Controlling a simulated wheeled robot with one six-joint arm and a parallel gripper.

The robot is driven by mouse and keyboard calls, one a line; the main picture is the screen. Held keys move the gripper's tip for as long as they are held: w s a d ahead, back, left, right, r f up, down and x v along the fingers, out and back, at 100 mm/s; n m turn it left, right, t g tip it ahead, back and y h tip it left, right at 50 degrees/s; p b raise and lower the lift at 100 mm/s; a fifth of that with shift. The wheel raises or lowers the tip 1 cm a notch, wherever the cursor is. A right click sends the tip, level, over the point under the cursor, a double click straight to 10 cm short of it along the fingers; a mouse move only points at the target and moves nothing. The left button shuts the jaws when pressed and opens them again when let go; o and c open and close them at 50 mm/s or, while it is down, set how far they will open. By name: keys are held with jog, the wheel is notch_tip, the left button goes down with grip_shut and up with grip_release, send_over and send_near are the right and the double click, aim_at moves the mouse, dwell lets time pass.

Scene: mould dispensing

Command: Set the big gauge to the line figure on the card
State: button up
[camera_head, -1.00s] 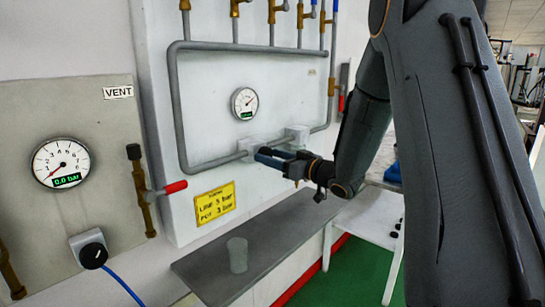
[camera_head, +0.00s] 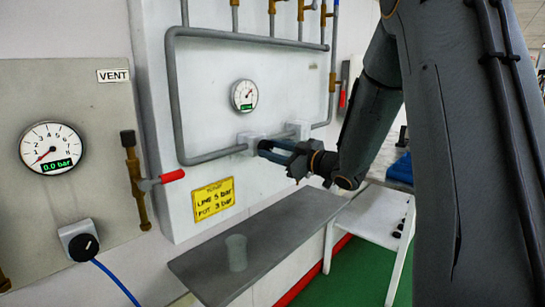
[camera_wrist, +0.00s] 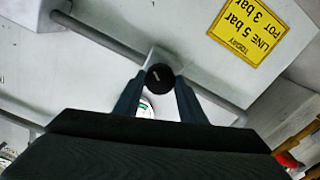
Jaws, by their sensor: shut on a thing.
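Another round gauge (camera_head: 51,148) on the grey panel at left reads 0.0 bar. My gripper (camera_head: 268,151) is at the white panel below the first gauge. In the wrist view its fingers are shut on a round black knob (camera_wrist: 160,77) with a white mark.
Grey pipes (camera_head: 205,158) run around the knob's mount. A red-handled valve (camera_head: 172,176) and a black knob with a blue hose (camera_head: 82,246) are at left. A grey shelf (camera_head: 200,265) below holds a translucent cup (camera_head: 236,252). A white side table (camera_head: 365,222) stands at right.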

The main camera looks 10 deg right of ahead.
dwell(0.3)
jog(key=o, duration=1)
jog(key=shift+o, duration=0.2)
jog(key=b+v, duration=0.2)
jog(key=v, duration=0.5)
jog(key=shift+s+d, duration=0.2)
jog(key=shift+s, duration=0.15)
